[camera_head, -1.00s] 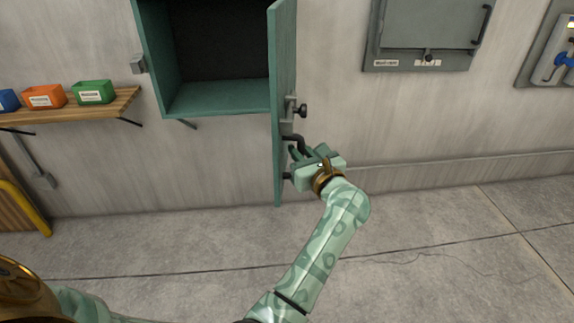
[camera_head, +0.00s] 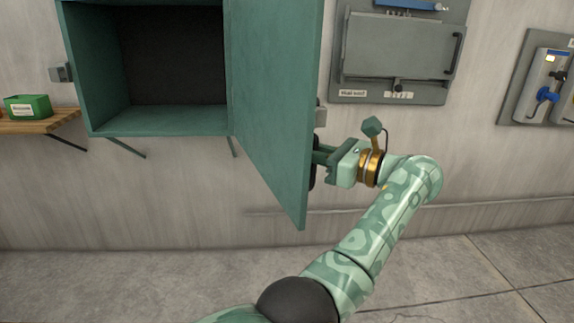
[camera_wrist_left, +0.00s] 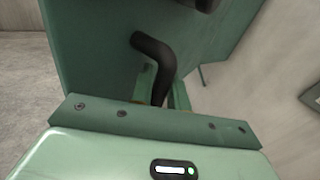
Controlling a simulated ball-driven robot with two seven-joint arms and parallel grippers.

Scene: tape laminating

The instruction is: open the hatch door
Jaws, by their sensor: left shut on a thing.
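The teal hatch door (camera_head: 272,95) stands open on the wall cabinet (camera_head: 160,122). The cabinet's dark interior shows to the left of the door. My left gripper (camera_head: 320,158) is at the door's outer face, near its free edge. In the left wrist view, the gripper's fingers (camera_wrist_left: 164,92) are shut on the black bent door handle (camera_wrist_left: 153,52). In the head view, most of the handle (camera_head: 313,178) is hidden behind the door edge. The door's outer face (camera_wrist_left: 95,40) fills much of the wrist view. My right gripper is not in view.
A wooden shelf (camera_head: 40,124) with a green bin (camera_head: 27,106) is at the left. A grey wall panel (camera_head: 400,50) with a handle hangs right of the door. A panel with a blue valve (camera_head: 545,97) is farther right. The floor below is clear.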

